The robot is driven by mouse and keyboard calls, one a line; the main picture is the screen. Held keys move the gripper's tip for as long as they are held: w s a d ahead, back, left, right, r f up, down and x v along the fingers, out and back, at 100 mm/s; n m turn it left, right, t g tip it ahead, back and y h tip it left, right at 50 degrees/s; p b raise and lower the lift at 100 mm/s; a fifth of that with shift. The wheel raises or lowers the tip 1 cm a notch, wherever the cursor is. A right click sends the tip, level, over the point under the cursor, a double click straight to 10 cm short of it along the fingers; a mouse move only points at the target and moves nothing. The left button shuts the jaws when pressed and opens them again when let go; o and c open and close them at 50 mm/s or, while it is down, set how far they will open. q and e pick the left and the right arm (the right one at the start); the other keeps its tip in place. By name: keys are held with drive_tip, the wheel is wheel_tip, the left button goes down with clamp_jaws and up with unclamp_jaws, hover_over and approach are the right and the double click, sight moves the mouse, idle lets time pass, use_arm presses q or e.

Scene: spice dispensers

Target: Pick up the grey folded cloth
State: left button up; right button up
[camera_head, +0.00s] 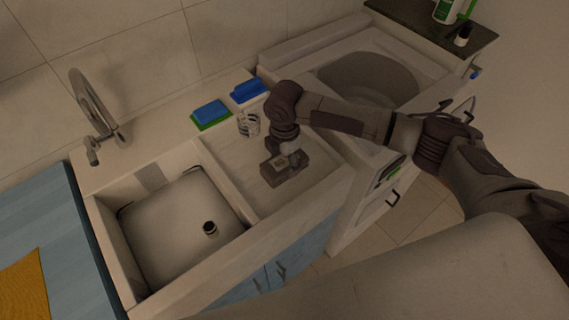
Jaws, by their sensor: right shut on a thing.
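The grey folded cloth (294,172) shows as a small dark grey-brown block over the flat drainboard beside the sink basin. My right gripper (284,160) reaches down onto it from above and is shut on it. The gripper covers part of the cloth's top. I cannot tell whether the cloth touches the drainboard or is just above it. My left gripper is not in view.
Small clear glass containers (248,124) stand just left of my right wrist. A blue-and-green sponge (211,112) and a blue sponge (249,91) lie on the back ledge. The sink basin (170,235) and faucet (95,110) are at left.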

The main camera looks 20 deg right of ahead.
drive_tip(key=shift+c, duration=1.2)
